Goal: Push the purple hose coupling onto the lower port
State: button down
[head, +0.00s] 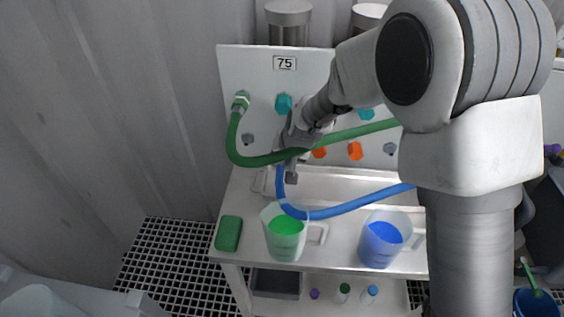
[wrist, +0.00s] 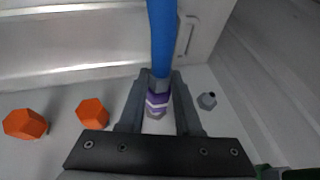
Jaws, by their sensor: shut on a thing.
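The purple hose coupling (wrist: 157,99), with pale bands, is on the end of the blue hose (wrist: 162,40). My gripper (wrist: 158,84) is shut on it, one finger on each side. In the head view my gripper (head: 287,160) is in front of the white panel, and the green hose and my arm hide the coupling. A bare grey port (head: 248,139) is low on the panel's left, below the green coupling. A grey hexagonal port (wrist: 207,101) stands apart, right of the coupling in the wrist view. Whether the coupling's front end touches anything is unclear.
The green hose (head: 240,155) loops across in front of my gripper. Orange caps (head: 355,151) and teal caps (head: 284,104) are on the panel. Jugs of green (head: 286,226) and blue liquid (head: 381,242) and a green block (head: 228,233) stand on the bench.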

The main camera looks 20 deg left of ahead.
jog(key=shift+w+a, duration=0.2)
jog(key=shift+w, duration=0.4)
jog(key=shift+w+a, duration=0.15)
jog(key=shift+w, duration=0.45)
jog(key=c, duration=0.5)
grip_release()
jog(key=p+v, duration=0.3)
jog(key=v, duration=1.4)
jog(key=s+d+r+m+t+h+p, duration=0.1)
jog(key=s+d+r, duration=0.1)
jog(key=d+r, duration=0.55)
jog(key=s+d+r+t+h+p, duration=0.1)
jog(key=s+d+r+p, duration=0.2)
jog(key=d, duration=0.7)
jog(key=s+d+r, duration=0.1)
jog(key=s+d, duration=0.3)
jog(key=s+d+r+m+h+p, duration=0.1)
jog(key=s+d+r, duration=0.1)
jog(key=s+d, duration=0.2)
jog(key=s+d+r+m+h, duration=0.1)
jog(key=s+d, duration=0.3)
jog(key=d, duration=0.2)
jog(key=shift+s+r+p, duration=0.25)
jog(key=shift+s+p, duration=0.05)
